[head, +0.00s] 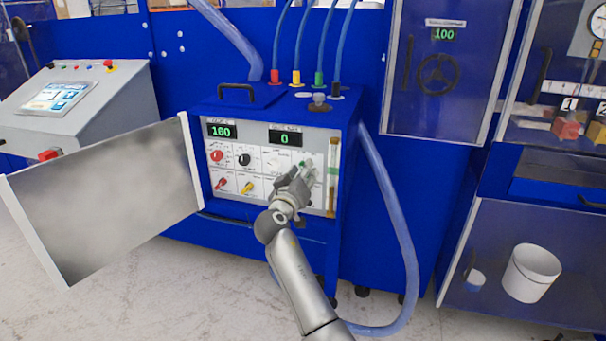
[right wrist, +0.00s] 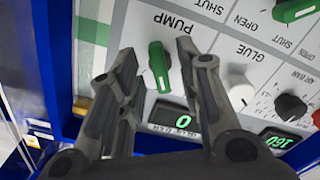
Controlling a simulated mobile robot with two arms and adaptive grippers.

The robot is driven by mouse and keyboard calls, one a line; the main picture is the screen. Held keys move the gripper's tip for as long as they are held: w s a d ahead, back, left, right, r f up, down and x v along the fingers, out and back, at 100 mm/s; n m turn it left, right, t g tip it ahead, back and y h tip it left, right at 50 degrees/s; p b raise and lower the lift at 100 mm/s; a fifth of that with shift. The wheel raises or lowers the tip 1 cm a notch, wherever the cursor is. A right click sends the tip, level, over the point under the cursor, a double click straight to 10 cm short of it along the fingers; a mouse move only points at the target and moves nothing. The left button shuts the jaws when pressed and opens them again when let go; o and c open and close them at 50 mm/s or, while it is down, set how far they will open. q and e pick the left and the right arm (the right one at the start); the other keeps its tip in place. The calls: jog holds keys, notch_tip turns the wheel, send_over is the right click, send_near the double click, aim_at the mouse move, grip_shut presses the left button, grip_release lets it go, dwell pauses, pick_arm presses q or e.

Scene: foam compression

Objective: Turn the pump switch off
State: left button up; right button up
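The green pump switch (right wrist: 159,67) is on the light grey panel beside the printed word PUMP, which appears upside down in the right wrist view. Its handle runs nearly up and down in that picture, slightly tilted. My right gripper (right wrist: 158,55) is open, with one finger to each side of the switch. Gaps show between the switch and both fingers. In the head view my right gripper (head: 303,170) is at the right part of the panel (head: 262,203) of the blue machine and hides much of the switch. My left gripper is not in view.
The machine's open door (head: 105,195) juts out to the left. Displays read 160 (head: 220,130) and 0 (head: 285,138). A white knob (right wrist: 240,92), a black knob (right wrist: 290,107) and another green switch (right wrist: 296,9) are nearby. A hose (head: 395,220) hangs at the right.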

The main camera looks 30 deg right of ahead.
jog(key=v, duration=1.1)
jog(key=shift+s+a, duration=0.25)
jog(key=shift+a, duration=0.05)
